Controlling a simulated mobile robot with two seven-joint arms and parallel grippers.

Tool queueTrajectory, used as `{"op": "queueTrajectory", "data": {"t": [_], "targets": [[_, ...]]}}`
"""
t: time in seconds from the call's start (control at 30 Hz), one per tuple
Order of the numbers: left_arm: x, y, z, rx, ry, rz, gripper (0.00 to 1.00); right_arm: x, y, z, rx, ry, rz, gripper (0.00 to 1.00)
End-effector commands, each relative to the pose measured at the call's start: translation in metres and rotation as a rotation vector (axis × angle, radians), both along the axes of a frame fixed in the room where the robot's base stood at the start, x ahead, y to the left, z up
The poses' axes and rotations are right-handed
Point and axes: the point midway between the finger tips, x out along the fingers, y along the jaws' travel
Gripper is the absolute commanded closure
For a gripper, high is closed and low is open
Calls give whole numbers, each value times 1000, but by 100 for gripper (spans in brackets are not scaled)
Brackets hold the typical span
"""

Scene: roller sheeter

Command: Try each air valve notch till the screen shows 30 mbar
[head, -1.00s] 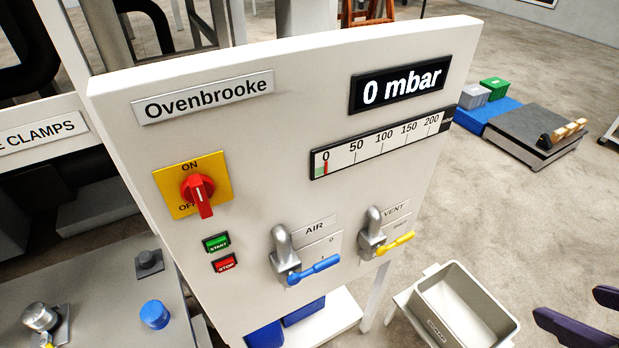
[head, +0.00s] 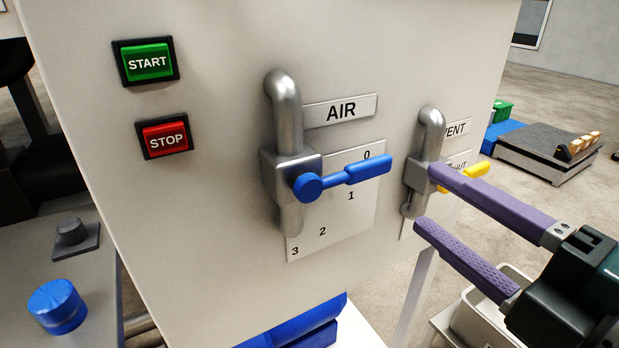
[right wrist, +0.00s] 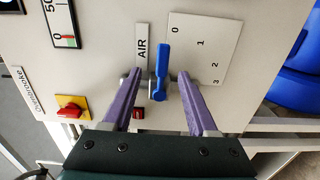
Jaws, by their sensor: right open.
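The blue lever of the air valve (head: 350,175) points right and slightly up, its tip just below the 0 on the notch plate (head: 335,215), which is marked 0 to 3. My right gripper (head: 422,192) is open, with purple fingers, to the right of the lever tip and overlapping the vent valve in the head view. In the right wrist view the blue lever (right wrist: 162,72) shows between the open fingers (right wrist: 158,77), with a gap on both sides. The pressure screen is out of both current views. My left gripper is not in view.
The vent valve (head: 430,135) with a yellow handle stands close on the right, partly behind my finger. START (head: 147,63) and STOP (head: 166,139) buttons are at left. A bin (head: 475,330) stands below right.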

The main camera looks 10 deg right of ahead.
Motion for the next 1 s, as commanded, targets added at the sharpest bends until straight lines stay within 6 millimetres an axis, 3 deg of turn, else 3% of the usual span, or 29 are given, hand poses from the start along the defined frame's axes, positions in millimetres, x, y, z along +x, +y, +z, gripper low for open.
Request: {"op": "queueTrajectory", "data": {"t": [0.17,0.63,1.0], "targets": [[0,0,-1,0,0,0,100,8,7,-4,-17,-5,23,41],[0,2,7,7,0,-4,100,81,33,-5,-13,-5,21,41],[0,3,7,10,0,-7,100,92,37,-5,-14,-3,20,41]]}}
